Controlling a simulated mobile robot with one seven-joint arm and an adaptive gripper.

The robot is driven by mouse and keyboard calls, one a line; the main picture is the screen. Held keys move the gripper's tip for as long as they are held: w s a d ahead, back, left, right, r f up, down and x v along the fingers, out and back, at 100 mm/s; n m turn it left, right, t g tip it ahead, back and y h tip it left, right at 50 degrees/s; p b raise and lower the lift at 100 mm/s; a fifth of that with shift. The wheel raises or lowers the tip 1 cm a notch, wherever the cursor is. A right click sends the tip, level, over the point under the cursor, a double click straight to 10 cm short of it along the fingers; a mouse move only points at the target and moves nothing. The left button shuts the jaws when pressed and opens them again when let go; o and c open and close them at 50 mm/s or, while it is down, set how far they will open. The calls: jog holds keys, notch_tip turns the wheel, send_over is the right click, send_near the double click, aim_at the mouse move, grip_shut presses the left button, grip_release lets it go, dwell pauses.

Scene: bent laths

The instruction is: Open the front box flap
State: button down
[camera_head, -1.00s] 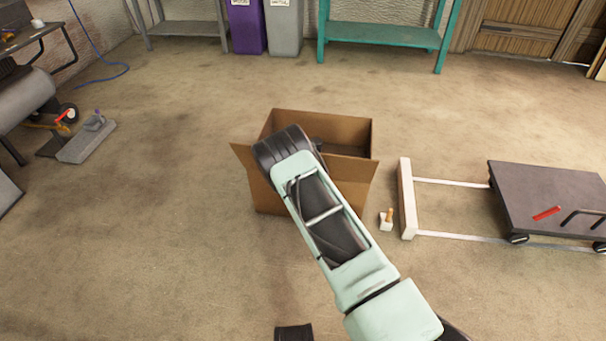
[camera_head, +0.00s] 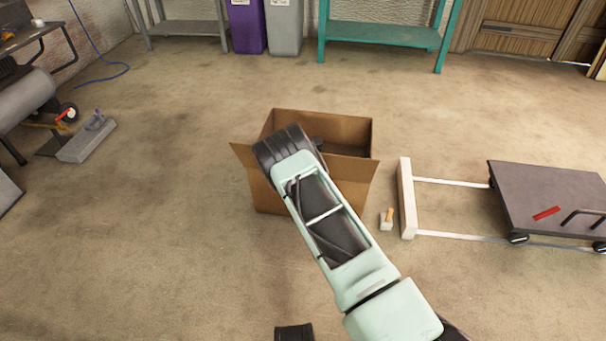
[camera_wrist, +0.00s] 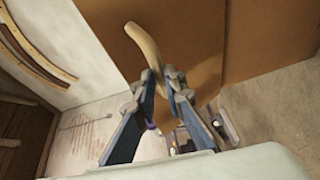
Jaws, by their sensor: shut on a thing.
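An open-topped cardboard box (camera_head: 345,130) stands on the floor in the head view. Brown cardboard at its near side, apparently the front flap (camera_head: 352,178), shows on both sides of my forearm, standing up and leaning slightly outward; its middle is hidden. My gripper is hidden behind my arm in the head view. In the wrist view my gripper (camera_wrist: 164,82) has blue fingers, shut on a tan curved stick (camera_wrist: 143,45) that sticks out past the fingertips. Brown cardboard (camera_wrist: 190,45) fills the background behind it; I cannot tell whether the stick touches it.
A low dark cart (camera_head: 550,190) stands to the right, with a white-framed piece (camera_head: 407,200) beside it. A small white block with an orange handle (camera_head: 386,220) lies near the box's right side.

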jog(key=f, duration=0.1)
jog(key=f+g, duration=0.1)
jog(key=f, duration=0.1)
jog(key=shift+s+a, duration=0.2)
jog(key=shift+s, duration=0.2)
jog(key=c, duration=2.3)
grip_release()
jog(key=shift+f, duration=0.25)
jog(key=shift+o, duration=1.4)
jog(key=shift+w+f, duration=0.2)
jog(key=shift+f, duration=0.05)
jog(key=shift+o, duration=0.3)
jog(key=shift+r, duration=0.3)
jog(key=shift+f, duration=0.1)
